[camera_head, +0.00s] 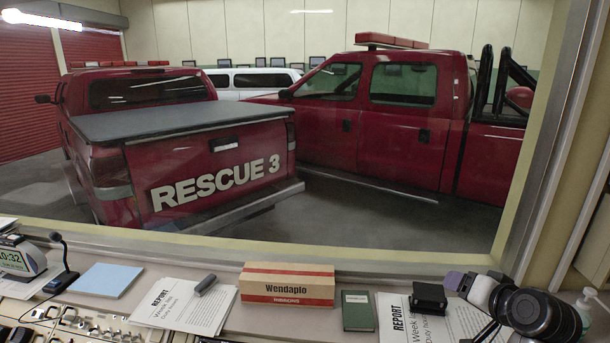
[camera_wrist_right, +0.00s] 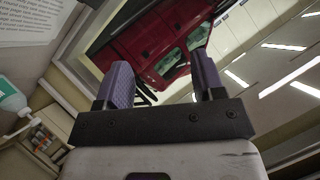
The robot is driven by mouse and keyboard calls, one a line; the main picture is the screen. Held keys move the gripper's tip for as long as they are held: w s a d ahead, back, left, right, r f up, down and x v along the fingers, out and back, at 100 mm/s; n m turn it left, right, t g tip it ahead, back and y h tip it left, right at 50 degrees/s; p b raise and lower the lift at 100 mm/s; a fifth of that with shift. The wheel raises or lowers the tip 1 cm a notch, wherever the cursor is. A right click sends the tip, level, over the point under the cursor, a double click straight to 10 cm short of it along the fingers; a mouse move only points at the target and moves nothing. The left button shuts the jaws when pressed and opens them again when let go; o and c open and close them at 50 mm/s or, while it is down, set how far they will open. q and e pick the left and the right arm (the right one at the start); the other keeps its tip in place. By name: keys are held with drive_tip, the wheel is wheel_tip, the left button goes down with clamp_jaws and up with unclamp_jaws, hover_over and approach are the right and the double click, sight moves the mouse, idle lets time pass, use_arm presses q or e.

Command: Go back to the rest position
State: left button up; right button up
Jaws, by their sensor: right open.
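My right gripper (camera_head: 460,283) is at the lower right in the head view, above the console's right end, with purple finger pads and a dark arm behind it. In the right wrist view its two purple fingers (camera_wrist_right: 163,82) stand wide apart with nothing between them. That view looks past the fingers to a red truck and ceiling lights. My left gripper does not show in the head view.
A report sheet (camera_head: 453,323) and a black object (camera_head: 428,297) lie near my right gripper. A pump bottle (camera_head: 586,302) stands right of the arm. A green book (camera_head: 358,311), a Wendaplo box (camera_head: 288,285), papers (camera_head: 184,306) and a microphone (camera_head: 62,268) line the console before the window.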

drive_tip(key=s+a+r+n+t+h, duration=0.2)
drive_tip(key=s+a+r+n, duration=0.1)
drive_tip(key=s, duration=0.4)
drive_tip(key=s+a+f+n+g, duration=0.2)
drive_tip(key=s+a+f, duration=0.2)
drive_tip(key=s+f, duration=0.6)
drive_tip(key=s+a+f+n+g, duration=0.2)
drive_tip(key=s+a+f+g, duration=0.15)
drive_tip(key=s+f, duration=0.6)
drive_tip(key=s+a+f+g, duration=0.1)
drive_tip(key=s+f+g, duration=0.4)
drive_tip(key=s+f, duration=1.15)
wheel_tip(320, 180, up, 22)
drive_tip(key=p, duration=2.2)
drive_tip(key=shift+w+a+f+n, duration=0.2)
drive_tip(key=shift+w+f+n, duration=0.05)
drive_tip(key=shift+n, duration=0.05)
